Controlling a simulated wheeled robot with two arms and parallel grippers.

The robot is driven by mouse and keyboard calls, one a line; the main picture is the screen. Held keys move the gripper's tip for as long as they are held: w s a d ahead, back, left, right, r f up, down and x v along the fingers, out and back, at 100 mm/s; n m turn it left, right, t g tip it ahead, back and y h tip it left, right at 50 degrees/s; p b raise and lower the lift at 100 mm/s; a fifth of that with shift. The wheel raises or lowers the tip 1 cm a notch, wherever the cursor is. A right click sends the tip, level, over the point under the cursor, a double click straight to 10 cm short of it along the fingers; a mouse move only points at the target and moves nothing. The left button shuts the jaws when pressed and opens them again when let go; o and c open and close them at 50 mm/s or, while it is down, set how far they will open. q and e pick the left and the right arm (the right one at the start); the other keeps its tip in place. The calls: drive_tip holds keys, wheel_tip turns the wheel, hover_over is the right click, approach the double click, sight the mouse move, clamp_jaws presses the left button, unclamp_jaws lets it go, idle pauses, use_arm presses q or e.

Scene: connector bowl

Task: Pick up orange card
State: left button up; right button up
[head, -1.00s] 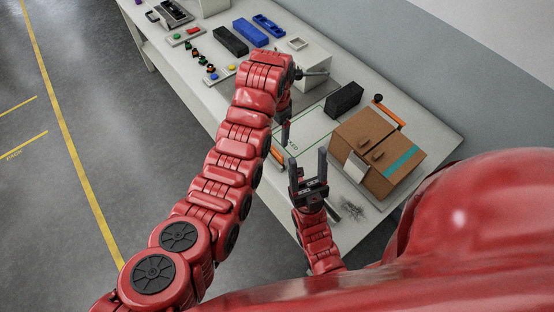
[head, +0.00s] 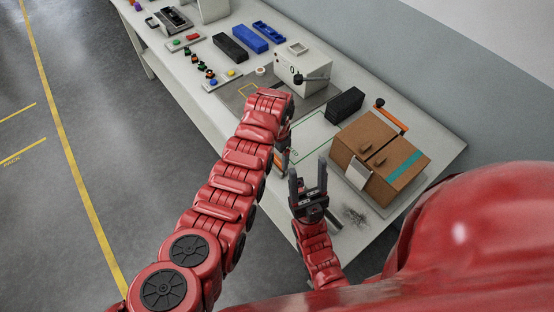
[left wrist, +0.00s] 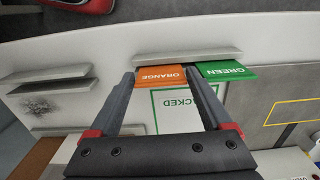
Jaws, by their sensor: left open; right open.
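The orange card (left wrist: 161,75), lettered ORANGE, shows in the left wrist view at a pale grey ledge. My left gripper (left wrist: 164,80) is open, its two fingers on either side of the card in that view. I cannot tell whether they touch it. My right gripper (head: 307,176) is open and empty near the table's front edge.
A cardboard box (head: 376,155) stands right of my right gripper. A black block (head: 345,102) and a white box with a lever (head: 303,70) are behind. Blue bins (head: 250,38) lie farther along the table. A green-outlined sheet marked PICKED (left wrist: 178,110) lies below the orange card.

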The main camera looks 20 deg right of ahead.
use_arm(q)
drive_tip(key=shift+f, duration=0.45)
drive_tip(key=c, duration=1)
drive_tip(key=shift+o, duration=0.2)
drive_tip(key=shift+r, duration=0.1)
